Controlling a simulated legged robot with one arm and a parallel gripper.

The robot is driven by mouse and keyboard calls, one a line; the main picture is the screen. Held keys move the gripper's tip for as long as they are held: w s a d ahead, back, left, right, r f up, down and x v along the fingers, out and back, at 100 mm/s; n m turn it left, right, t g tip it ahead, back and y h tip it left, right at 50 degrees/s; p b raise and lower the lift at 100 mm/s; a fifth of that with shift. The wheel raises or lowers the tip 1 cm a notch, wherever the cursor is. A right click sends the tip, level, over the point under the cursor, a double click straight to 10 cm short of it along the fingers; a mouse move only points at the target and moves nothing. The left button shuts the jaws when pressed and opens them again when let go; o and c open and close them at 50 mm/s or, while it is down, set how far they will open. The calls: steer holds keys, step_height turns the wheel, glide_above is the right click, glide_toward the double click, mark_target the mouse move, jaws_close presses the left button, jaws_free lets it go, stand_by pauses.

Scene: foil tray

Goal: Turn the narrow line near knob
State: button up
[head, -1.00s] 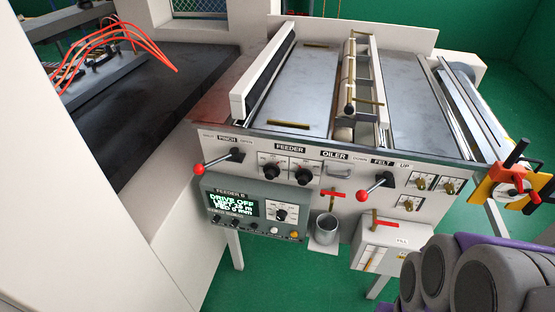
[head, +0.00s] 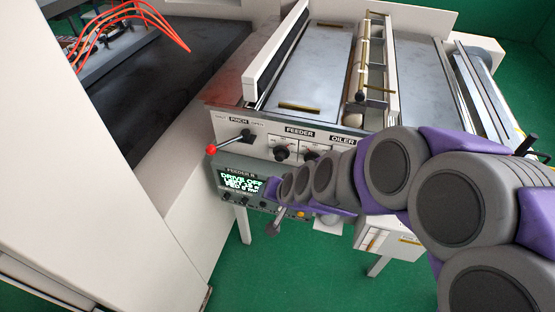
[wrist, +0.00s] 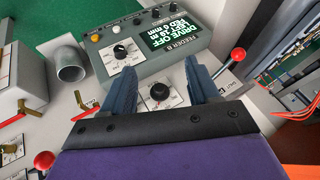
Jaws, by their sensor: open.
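A black knob (wrist: 160,92) on a white dial plate shows in the wrist view, between the two fingers of my gripper (wrist: 161,74). The fingers are open, one on each side of it, and contact is not clear. In the head view two black knobs sit under the FEEDER label, a left one (head: 282,154) and a right one (head: 311,156). Their small lettering is unreadable, so I cannot tell which is the narrow line near knob. My arm crosses the front panel, hiding much of its right side.
The green-grey FEEDER B box (head: 232,172) has a lit screen and another pointer knob (wrist: 121,52). A red-balled lever (wrist: 239,53) stands close to the right finger in the wrist view. A metal cup (wrist: 69,66) and a second red-balled lever (wrist: 44,160) are at left.

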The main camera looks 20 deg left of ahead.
steer(key=w+a+f+m+t+p, duration=0.2)
steer(key=w+a+f+t, duration=0.15)
steer(key=a, duration=0.35)
steer(key=t+h+p, duration=0.4)
steer(key=t+h, duration=0.1)
steer(key=t, duration=0.5)
glide_toward(279, 160)
steer(key=w+b, duration=0.1)
steer(key=w, duration=0.3)
steer(key=w+b, duration=0.1)
steer(key=w, duration=0.3)
steer(key=shift+w+a+r+b, duration=0.1)
steer(key=shift+a+r+b, duration=0.1)
steer(key=shift+b, duration=0.15)
steer(key=c, duration=1)
